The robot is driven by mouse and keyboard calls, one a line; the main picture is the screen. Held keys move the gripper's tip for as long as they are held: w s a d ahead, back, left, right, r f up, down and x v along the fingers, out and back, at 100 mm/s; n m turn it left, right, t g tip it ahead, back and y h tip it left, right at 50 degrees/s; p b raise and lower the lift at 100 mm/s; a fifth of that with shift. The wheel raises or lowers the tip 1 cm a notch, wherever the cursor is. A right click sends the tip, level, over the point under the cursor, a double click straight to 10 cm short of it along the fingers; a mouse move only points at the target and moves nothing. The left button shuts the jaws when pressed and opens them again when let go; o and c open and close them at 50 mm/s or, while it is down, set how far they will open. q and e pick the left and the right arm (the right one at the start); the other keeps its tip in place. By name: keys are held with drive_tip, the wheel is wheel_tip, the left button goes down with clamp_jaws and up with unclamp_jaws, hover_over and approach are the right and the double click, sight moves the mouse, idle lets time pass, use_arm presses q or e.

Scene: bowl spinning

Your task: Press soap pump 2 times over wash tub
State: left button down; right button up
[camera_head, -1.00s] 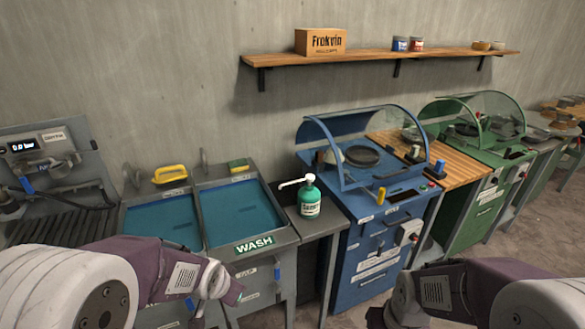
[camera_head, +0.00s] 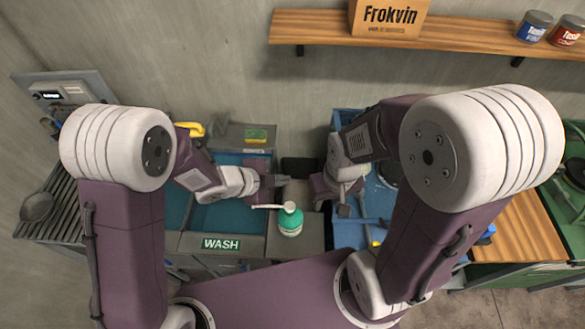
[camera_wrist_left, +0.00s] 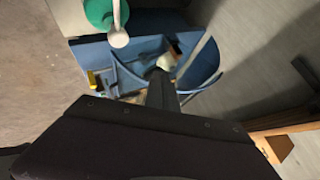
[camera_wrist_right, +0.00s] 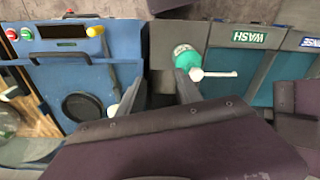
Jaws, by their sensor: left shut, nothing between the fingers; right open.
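The soap pump (camera_head: 290,222) is a green bottle with a white pump head. It stands upright on the grey ledge right of the wash tub (camera_head: 226,219), its white nozzle pointing left toward the tub. The bottle also shows in the left wrist view (camera_wrist_left: 98,12) and the right wrist view (camera_wrist_right: 186,56). My left gripper (camera_head: 284,180) is shut and empty, above and behind the bottle; its closed fingers show in the left wrist view (camera_wrist_left: 162,88). My right gripper (camera_head: 331,206) is open and empty, to the right of the bottle. Contact with the bottle is not visible.
The blue machine (camera_head: 362,232) is right of the bottle, partly hidden by my right arm. A second blue basin lies left of the wash tub. A yellow-green sponge (camera_head: 256,136) lies behind the tub. A wooden shelf (camera_head: 440,40) runs along the wall.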

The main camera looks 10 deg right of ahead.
sight(287, 207)
use_arm(q)
drive_tip(key=s+r+p, duration=0.2)
drive_tip(key=s+r, duration=0.1)
drive_tip(key=s, duration=0.1)
use_arm(e)
wheel_tip(287, 207, up, 4)
drive_tip(key=s+a, duration=0.1)
drive_tip(key=a, duration=0.1)
use_arm(q)
drive_tip(key=shift+g, duration=0.4)
drive_tip(key=f+b, duration=0.2)
drive_tip(key=f, duration=0.1)
drive_tip(key=f+b, duration=0.3)
drive_tip(key=w+f+b, duration=0.1)
drive_tip(key=f+b, duration=0.2)
drive_tip(key=shift+d+f, duration=0.1)
drive_tip(key=shift+d, duration=0.15)
drive_tip(key=shift+f+m, duration=0.2)
drive_tip(key=shift+m, duration=0.1)
drive_tip(key=shift+a, duration=0.15)
use_arm(e)
wheel_tip(287, 207, down, 8)
drive_tip(key=shift+d, duration=0.3)
drive_tip(key=shift+d+f, duration=0.1)
